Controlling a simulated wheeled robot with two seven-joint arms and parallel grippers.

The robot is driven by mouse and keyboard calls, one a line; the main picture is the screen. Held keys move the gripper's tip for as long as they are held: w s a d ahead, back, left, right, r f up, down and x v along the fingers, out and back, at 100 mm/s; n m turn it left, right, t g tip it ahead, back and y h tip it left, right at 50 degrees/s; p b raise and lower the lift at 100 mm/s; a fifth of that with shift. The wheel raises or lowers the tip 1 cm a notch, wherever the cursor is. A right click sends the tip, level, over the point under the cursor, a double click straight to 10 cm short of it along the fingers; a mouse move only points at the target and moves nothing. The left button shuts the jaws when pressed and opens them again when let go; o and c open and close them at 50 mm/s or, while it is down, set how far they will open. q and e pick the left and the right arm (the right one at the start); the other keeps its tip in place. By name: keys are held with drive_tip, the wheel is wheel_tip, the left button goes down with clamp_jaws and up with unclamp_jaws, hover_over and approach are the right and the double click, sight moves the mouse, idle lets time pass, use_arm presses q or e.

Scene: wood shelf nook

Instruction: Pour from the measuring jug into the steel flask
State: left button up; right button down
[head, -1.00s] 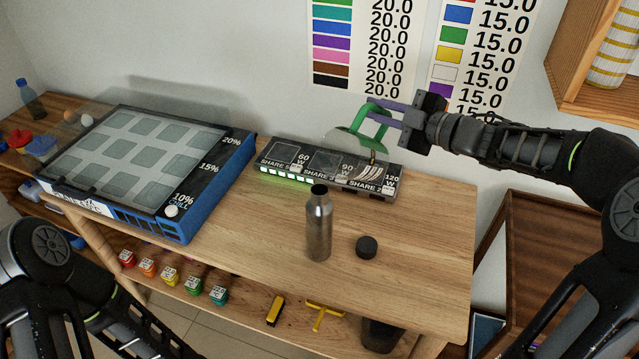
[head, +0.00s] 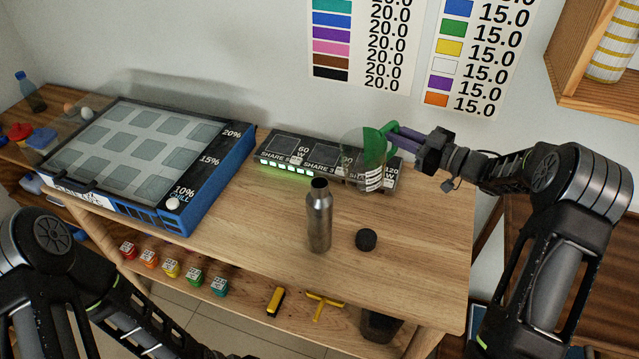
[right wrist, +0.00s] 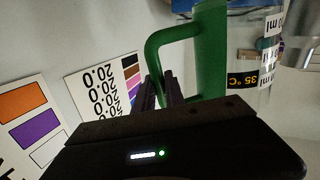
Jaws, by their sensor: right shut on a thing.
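The steel flask (head: 319,220) stands upright on the wooden table in the head view, with its dark mouth uncovered. The clear measuring jug (head: 360,172), with a green handle (head: 387,137), is held in the air behind and to the right of the flask, roughly upright and apart from it. My right gripper (head: 396,141) is shut on the jug's handle. In the right wrist view the green handle (right wrist: 207,50) sits at the fingers. I cannot tell how much the jug holds. My left arm shows at the lower left, its gripper out of view.
A black cap (head: 366,239) lies right of the flask. A long dark panel with lit bars (head: 285,165) lies behind the flask, partly behind the jug. A blue-sided case (head: 205,185) fills the table's left. The table front right is clear; a wooden wall shelf (head: 585,98) hangs upper right.

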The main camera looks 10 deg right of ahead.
drive_tip(key=shift+w+d+f+m+b, duration=0.15)
drive_tip(key=shift+d+f+m+b, duration=0.1)
drive_tip(key=shift+f+m, duration=0.4)
drive_tip(key=shift+w+d+f+m+b, duration=0.15)
drive_tip(key=shift+d+f+m+b, duration=0.15)
drive_tip(key=shift+f, duration=0.5)
